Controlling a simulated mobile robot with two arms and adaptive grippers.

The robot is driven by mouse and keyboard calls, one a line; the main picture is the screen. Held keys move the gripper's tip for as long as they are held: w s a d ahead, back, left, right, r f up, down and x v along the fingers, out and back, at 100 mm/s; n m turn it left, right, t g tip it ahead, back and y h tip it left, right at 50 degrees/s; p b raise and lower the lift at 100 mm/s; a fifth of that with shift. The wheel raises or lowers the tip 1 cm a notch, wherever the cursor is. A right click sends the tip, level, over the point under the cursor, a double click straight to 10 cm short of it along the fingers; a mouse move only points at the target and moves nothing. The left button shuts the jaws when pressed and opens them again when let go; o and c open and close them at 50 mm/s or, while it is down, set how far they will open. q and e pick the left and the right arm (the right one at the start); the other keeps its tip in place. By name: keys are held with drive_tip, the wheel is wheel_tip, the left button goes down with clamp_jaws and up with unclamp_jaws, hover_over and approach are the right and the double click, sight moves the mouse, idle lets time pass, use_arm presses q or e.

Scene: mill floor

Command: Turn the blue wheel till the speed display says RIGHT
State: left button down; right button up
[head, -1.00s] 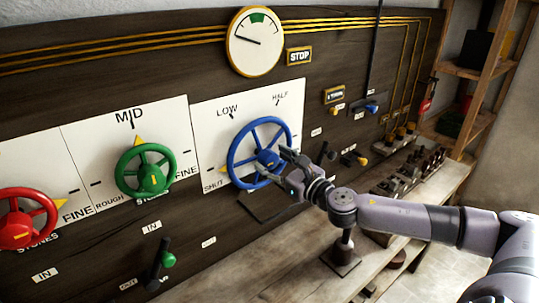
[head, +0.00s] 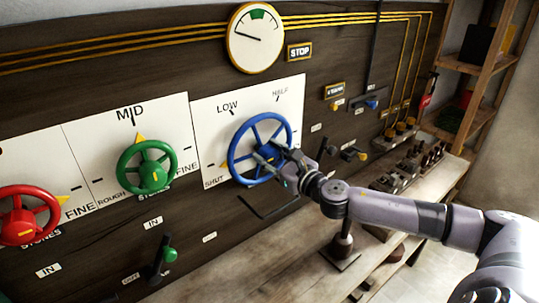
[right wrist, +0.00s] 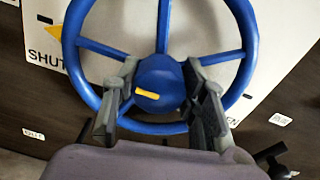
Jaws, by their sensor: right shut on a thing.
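The blue wheel (head: 233,152) is mounted on a white panel marked SHUT, LOW and HALF. In the right wrist view the wheel (right wrist: 245,25) has a hub with a small yellow mark, and a yellow pointer (right wrist: 54,29) sits by the word SHUT. My right gripper (head: 270,161) is at the hub, with one finger on each side of it, shut on it; its fingers also show in the right wrist view (right wrist: 158,82). My left gripper is out of view.
A green wheel (head: 126,166) and a red wheel (head: 19,235) are on panels to the left. Small levers (head: 353,153) stick out right of the blue wheel. A wooden bench (head: 265,272) runs below, with metal parts (head: 392,177) along it.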

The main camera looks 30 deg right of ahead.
drive_tip(key=c, duration=0.4)
drive_tip(key=shift+c, duration=0.2)
drive_tip(key=m+b, duration=0.1)
drive_tip(key=m, duration=0.3)
drive_tip(key=shift+f+m, duration=0.1)
drive_tip(key=shift+m, duration=0.3)
drive_tip(key=m, duration=0.3)
drive_tip(key=shift+d+b, duration=0.1)
drive_tip(key=shift+b, duration=0.2)
drive_tip(key=shift+m, duration=1.9)
drive_tip(key=o, duration=1.2)
drive_tip(key=shift+c, duration=0.2)
